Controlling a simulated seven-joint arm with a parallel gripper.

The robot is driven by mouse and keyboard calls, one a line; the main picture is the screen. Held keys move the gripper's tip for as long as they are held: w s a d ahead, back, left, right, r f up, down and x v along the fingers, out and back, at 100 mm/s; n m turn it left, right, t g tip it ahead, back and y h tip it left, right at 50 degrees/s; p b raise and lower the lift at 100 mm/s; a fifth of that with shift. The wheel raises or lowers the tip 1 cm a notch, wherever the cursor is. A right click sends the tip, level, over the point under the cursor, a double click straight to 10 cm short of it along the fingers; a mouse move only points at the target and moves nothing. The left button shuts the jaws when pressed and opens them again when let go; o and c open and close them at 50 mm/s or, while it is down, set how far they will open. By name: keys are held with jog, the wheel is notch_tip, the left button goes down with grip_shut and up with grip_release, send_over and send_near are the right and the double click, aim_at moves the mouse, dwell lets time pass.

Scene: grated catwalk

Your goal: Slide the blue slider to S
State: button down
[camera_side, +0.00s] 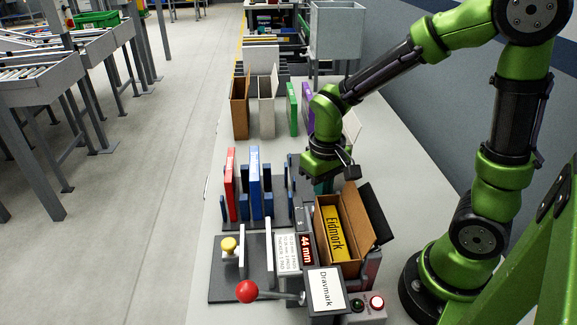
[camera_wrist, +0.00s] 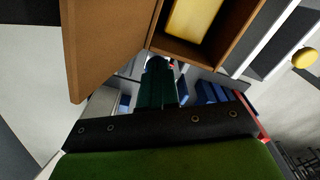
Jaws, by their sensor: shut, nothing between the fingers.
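I cannot make out a blue slider or an S mark for certain. Blue upright pieces stand in a dark rack, including a tall blue panel (camera_side: 254,183) beside a red panel (camera_side: 230,178); blue pieces also show in the wrist view (camera_wrist: 208,93). My gripper (camera_side: 322,187) is low behind the open cardboard box, right of the rack, its teal fingers partly hidden by the wrist and box. In the wrist view the fingers (camera_wrist: 157,68) are together and empty, close to the box.
The cardboard box (camera_side: 352,263) with raised flaps holds a yellow carton (camera_side: 335,234). In front are a yellow knob (camera_side: 229,245), a red-ball lever (camera_side: 247,291), a "44 mm" display (camera_side: 307,251) and a Dravmark sign (camera_side: 326,291). Binders and boxes stand behind; the table's left strip is clear.

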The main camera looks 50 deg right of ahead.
jog(key=shift+r, duration=2.7)
jog(key=shift+a+f, duration=0.15)
jog(key=shift+f, duration=0.05)
jog(key=s+r+t+y, duration=0.1)
jog(key=s+r+t, duration=0.1)
jog(key=r, duration=0.3)
jog(key=s+a+r+m+t+y, duration=0.1)
jog(key=s+r+t, duration=0.2)
jog(key=r+t, duration=0.1)
jog(key=shift+s+a+r+t, duration=0.2)
jog(key=shift+a+r+t, duration=0.15)
jog(key=shift+t, duration=0.25)
